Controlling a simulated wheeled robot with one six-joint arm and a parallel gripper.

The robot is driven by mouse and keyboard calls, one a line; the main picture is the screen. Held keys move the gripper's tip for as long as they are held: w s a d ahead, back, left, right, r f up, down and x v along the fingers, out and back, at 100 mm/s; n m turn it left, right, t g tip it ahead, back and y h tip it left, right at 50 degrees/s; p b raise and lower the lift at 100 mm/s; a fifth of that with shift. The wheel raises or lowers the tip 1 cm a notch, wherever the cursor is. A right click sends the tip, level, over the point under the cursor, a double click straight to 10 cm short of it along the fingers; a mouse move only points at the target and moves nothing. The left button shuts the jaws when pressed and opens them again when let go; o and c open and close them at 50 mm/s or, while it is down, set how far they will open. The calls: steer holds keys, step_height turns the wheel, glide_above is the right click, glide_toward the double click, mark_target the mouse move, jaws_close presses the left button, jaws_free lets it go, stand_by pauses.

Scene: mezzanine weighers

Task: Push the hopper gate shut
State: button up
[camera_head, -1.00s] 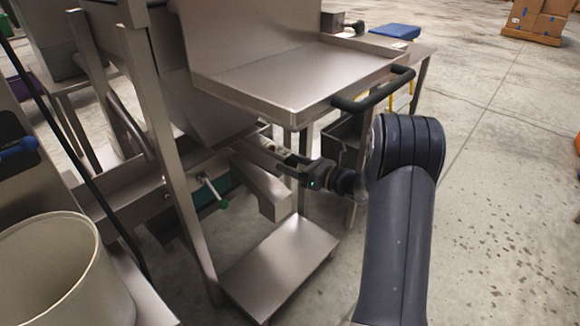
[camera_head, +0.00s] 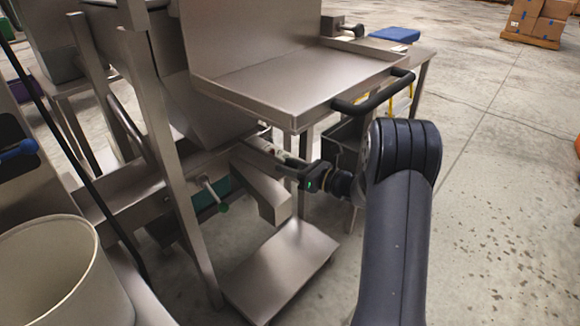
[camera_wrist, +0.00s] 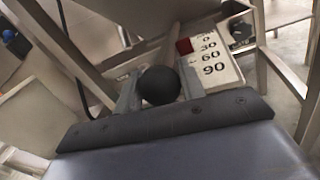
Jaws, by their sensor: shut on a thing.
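The hopper (camera_head: 205,108) is a grey steel chute in a frame, left of centre in the head view. My gripper (camera_head: 288,166) reaches in from the right, below the steel shelf, beside the hopper's outlet. In the wrist view a round black knob (camera_wrist: 159,85) sits between the two fingers of my gripper (camera_wrist: 157,88), which are shut on it. A pale scale plate (camera_wrist: 214,62) behind the knob is marked 30, 60 and 90. A red block (camera_wrist: 184,46) sits at its low-number end. The gate plate itself is not clearly visible.
A steel shelf (camera_head: 290,85) with a black handle (camera_head: 375,92) overhangs my gripper. A green-tipped lever (camera_head: 213,193) hangs to its left. A lower steel plate (camera_head: 280,270) lies beneath. A cream bin (camera_head: 50,275) stands at lower left. The floor on the right is open.

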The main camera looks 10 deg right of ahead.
mark_target(281, 160)
jaws_close()
steer(key=x, duration=0.3)
steer(key=shift+w+d+p, duration=0.1)
steer(key=shift+w+p, duration=0.25)
steer(key=o, duration=1.1)
jaws_free()
steer(key=p+v, duration=0.2)
steer(key=v, duration=0.8)
steer(key=shift+s+d+p, duration=0.2)
steer(key=shift+d+p, duration=0.1)
steer(key=shift+a, duration=0.1)
